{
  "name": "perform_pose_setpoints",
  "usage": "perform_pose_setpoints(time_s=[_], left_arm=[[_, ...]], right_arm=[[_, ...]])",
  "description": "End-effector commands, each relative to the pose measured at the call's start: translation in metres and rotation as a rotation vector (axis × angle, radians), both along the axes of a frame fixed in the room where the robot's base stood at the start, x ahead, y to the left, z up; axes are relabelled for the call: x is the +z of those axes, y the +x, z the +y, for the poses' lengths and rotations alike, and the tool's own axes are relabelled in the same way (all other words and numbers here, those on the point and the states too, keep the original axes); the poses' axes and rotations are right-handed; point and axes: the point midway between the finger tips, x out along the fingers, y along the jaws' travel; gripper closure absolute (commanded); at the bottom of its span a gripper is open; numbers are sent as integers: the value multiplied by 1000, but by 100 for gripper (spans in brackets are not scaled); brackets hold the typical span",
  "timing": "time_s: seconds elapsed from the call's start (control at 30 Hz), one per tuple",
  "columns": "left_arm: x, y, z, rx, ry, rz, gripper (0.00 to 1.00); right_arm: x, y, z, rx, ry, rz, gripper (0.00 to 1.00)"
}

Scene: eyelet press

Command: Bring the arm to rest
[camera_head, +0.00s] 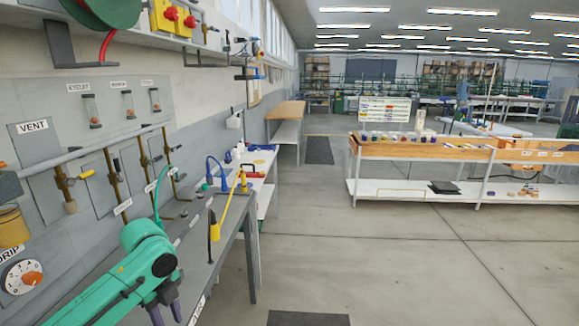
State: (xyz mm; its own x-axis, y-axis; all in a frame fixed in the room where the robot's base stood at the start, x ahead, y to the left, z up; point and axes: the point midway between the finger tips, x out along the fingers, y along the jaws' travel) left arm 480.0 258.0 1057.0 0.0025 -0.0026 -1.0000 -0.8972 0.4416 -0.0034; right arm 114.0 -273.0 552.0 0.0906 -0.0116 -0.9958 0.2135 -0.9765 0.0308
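My green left arm comes in from the lower left, in front of the grey wall panel and the near bench. Its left gripper (166,314) points down at the bottom edge of the head view. Its two dark fingers stand apart, and I see nothing between them. The lowest part of the fingers is at or past the picture edge. My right arm and gripper are not in view.
The near grey bench (225,240) carries a yellow lever (228,205) and a blue hooked tool (217,170). The panel has a VENT plate (35,150), a DRIP dial (22,277) and brass valves. A wooden-topped table (420,150) stands right.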

Motion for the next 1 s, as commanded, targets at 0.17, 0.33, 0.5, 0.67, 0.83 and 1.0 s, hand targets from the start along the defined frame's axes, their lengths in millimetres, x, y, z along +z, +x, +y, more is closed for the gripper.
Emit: perform_pose_setpoints(time_s=[0.17,0.33,0.5,0.67,0.83,1.0], left_arm=[[-22,-5,-23,60,-20,-19,63],[-45,-14,-49,156,-57,-45,63],[-72,-31,-81,329,-130,-77,63],[-95,-57,-106,606,-230,-99,63],[-112,-90,-106,1013,-324,-111,63],[-122,-122,-82,1383,-348,-129,63]], right_arm=[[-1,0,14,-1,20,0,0],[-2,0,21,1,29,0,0],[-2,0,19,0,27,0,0],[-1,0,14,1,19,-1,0],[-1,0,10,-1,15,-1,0],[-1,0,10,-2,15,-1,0]])
